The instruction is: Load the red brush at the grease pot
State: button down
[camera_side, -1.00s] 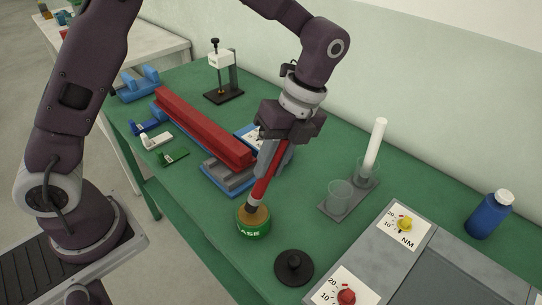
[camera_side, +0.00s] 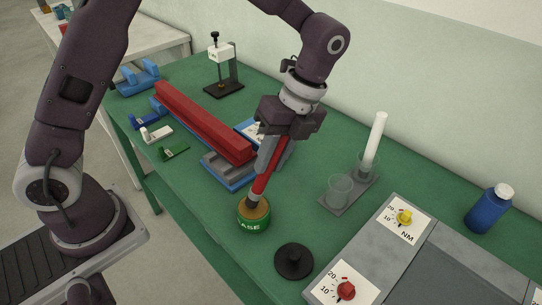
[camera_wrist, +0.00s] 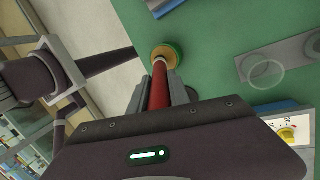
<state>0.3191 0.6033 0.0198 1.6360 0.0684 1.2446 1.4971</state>
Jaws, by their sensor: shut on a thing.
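My gripper (camera_side: 268,155) is shut on the red brush (camera_side: 262,182), held by its handle and tilted, with its tip pointing down. The brush's lower end is at the mouth of the green grease pot (camera_side: 253,222), over the tan contents. In the wrist view the red brush (camera_wrist: 159,88) runs from between the fingers to the pot (camera_wrist: 174,50). The bristles are hidden in or against the pot's opening, so I cannot tell how deep they sit. The dark round lid (camera_side: 293,262) with a knob lies on the bench, apart from the pot.
A long red bar (camera_side: 203,122) lies on a blue and grey fixture behind the pot. A grey holder with a clear beaker (camera_side: 339,190) and a white cylinder (camera_side: 375,140) stands right. Grey panels with a yellow knob (camera_side: 404,217) and a red knob (camera_side: 346,289) fill the front right.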

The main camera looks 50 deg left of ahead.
jog(key=shift+f, duration=0.45)
dwell(1.0)
jog(key=shift+r, duration=0.1)
jog(key=shift+r, duration=3.5)
jog(key=shift+f, duration=0.1)
